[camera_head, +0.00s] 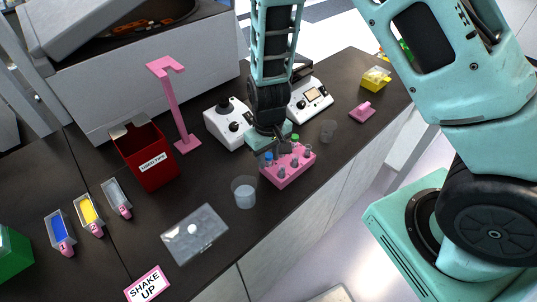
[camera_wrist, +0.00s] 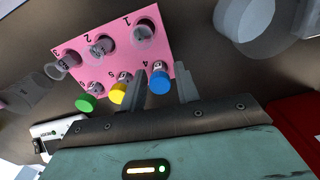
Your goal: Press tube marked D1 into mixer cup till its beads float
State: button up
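The pink tube rack (camera_head: 290,180) stands on the dark bench under my gripper (camera_head: 279,150). The wrist view shows the rack (camera_wrist: 85,50) with numbered holes and several tubes. Those on its near side have blue (camera_wrist: 160,82), yellow (camera_wrist: 118,94) and green (camera_wrist: 86,103) caps. My gripper (camera_wrist: 160,92) is open, one finger on each side of the blue-capped tube, with no visible grip. No D1 mark is readable. Clear cups stand at either side of the rack: a larger one (camera_head: 244,192) and a smaller one (camera_head: 328,131). I cannot tell which is the mixer cup.
Two white machines (camera_head: 228,122) (camera_head: 309,98) stand behind the rack. A red bin (camera_head: 150,160), a pink stand (camera_head: 175,110) and small coloured bins (camera_head: 60,232) are to the left. A clear case (camera_head: 194,233) lies in front. Bare bench lies around the larger cup.

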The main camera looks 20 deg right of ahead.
aim_at(268, 155)
grip_shut()
jog(key=shift+r, duration=0.25)
jog(key=shift+r+p, duration=0.35)
jog(key=shift+p, duration=0.15)
jog(key=shift+r, duration=0.1)
notch_tip(268, 155, up, 4)
jog(key=p, duration=0.3)
jog(key=shift+f, duration=0.25)
